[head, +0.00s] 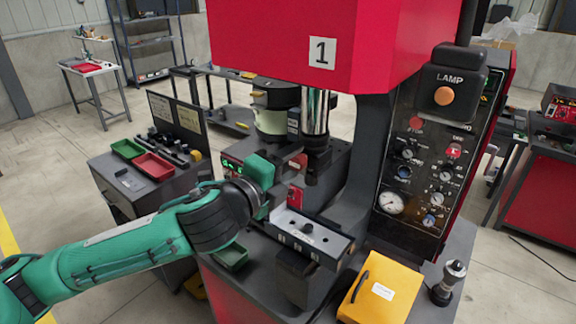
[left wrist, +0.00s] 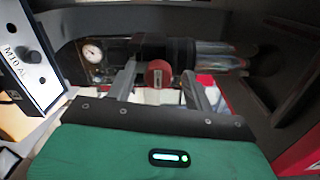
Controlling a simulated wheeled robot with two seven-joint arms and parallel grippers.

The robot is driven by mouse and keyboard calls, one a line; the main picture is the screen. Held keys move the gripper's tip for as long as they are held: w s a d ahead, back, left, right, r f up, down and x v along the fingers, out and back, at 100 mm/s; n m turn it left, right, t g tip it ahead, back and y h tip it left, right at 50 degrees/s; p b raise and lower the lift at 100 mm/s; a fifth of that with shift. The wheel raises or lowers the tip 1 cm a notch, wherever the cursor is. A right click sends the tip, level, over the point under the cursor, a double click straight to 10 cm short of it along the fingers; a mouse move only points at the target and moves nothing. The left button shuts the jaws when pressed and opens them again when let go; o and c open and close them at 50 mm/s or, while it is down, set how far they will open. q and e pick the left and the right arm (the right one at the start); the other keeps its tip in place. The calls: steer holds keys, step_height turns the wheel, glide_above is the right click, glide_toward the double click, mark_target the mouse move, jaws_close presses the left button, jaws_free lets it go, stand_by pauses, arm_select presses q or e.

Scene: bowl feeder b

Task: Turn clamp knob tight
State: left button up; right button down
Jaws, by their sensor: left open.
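The clamp knob (left wrist: 158,74) is red and round with a pale mark on its face. It shows in the left wrist view between the two fingers of my left gripper (left wrist: 160,88). The fingers are open, one on each side of the knob; I cannot tell whether they touch it. In the head view my left gripper (head: 296,163) reaches in from the left, close to the steel column (head: 315,112) of the press. My right gripper is not in view.
A grey block with numbered slots (head: 305,236) lies just below the gripper. A yellow case (head: 380,291) and a dark-handled tool (head: 449,283) stand on the bench at front right. The control panel (head: 423,170) is to the right. Red (head: 153,166) and green (head: 127,149) trays sit at left.

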arm_select(q)
steer(key=shift+s, duration=0.1)
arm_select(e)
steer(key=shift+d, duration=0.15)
arm_select(q)
steer(key=shift+s+a, duration=0.1)
steer(key=shift+s, duration=0.15)
steer(key=b+v, duration=1.3)
steer(key=b, duration=0.3)
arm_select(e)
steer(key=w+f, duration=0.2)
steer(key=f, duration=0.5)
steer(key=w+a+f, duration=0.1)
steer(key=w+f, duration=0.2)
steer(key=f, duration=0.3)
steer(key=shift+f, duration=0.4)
arm_select(q)
steer(key=shift+a, duration=0.1)
steer(key=shift+f, duration=0.1)
